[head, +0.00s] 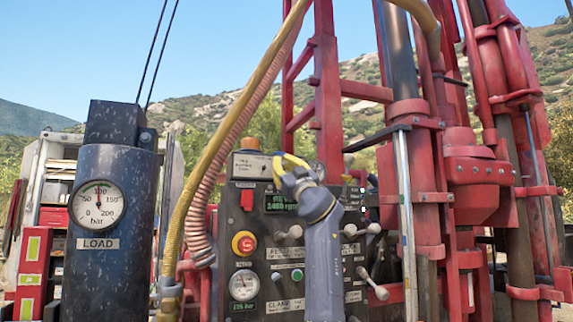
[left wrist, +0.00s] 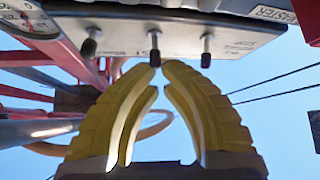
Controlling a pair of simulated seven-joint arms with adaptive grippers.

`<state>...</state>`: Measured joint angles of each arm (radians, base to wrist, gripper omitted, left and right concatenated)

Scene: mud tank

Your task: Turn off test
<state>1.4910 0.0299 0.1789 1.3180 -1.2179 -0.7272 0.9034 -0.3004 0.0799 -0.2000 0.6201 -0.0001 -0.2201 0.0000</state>
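My left gripper (head: 282,158) has yellow fingers and is at the top of the dark control panel (head: 262,222), in front of a small box (head: 251,165) with a pale label. The left wrist view shows its fingertips (left wrist: 157,66) drawn together, with almost no gap. A middle black-tipped toggle (left wrist: 155,48) is right at the fingertips; I cannot tell whether they touch it. Similar toggles stand to its left (left wrist: 90,42) and right (left wrist: 207,50) on the same plate. In the head view the gripper hides these toggles. My right gripper is not in view.
The panel carries a red switch (head: 247,200), a red knob on yellow (head: 244,243), a gauge (head: 244,285), a green button (head: 297,275) and protruding levers (head: 374,285). A yellow hose (head: 224,130) passes left of the gripper. Red drill framework (head: 407,180) stands right.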

